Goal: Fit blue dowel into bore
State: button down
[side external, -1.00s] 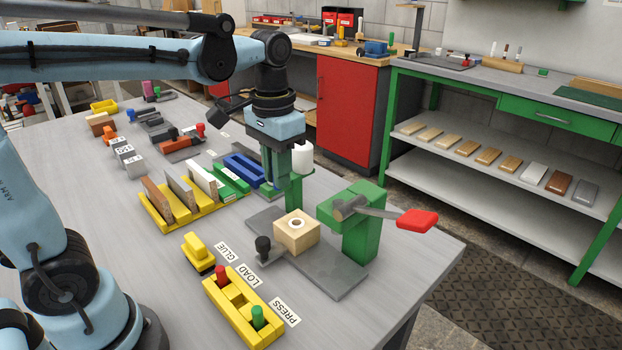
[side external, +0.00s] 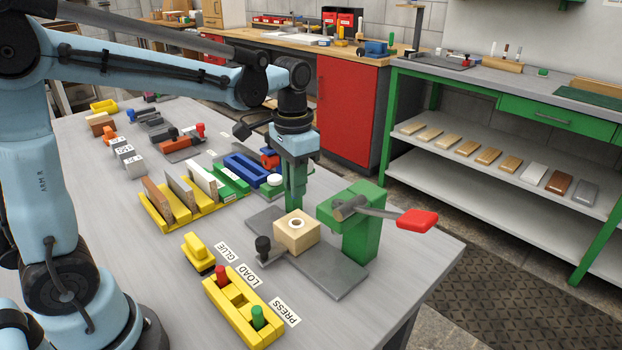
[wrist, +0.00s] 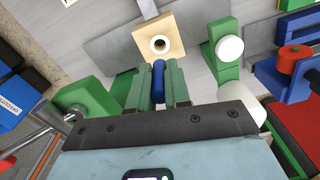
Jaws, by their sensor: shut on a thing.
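The blue dowel (wrist: 158,82) is held between the two green fingers of my gripper (wrist: 158,90) in the wrist view. The pale wooden block (wrist: 172,30) lies just past the dowel's far end, with its round bore (wrist: 159,44) facing up. In the side view my gripper (side external: 295,205) points down behind the same block (side external: 296,238), and the bore (side external: 297,224) looks empty. The dowel is hidden by the fingers there. It appears outside the bore, but its height above the block cannot be told.
The block sits on a grey plate (side external: 336,286) beside a green press (side external: 366,235) with a red-handled lever (side external: 418,221). A black knob (side external: 263,244) stands at the block's left. A yellow holder (side external: 238,302) with red and green pegs is in front.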

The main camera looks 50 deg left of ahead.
jog(key=shift+f, duration=2.7)
jog(key=shift+f, duration=0.95)
jog(key=shift+r, duration=0.7)
jog(key=shift+f, duration=0.8)
dwell(0.7)
jog(key=c, duration=1)
grip_release()
notch_tip(320, 180, up, 12)
jog(key=shift+r, duration=0.1)
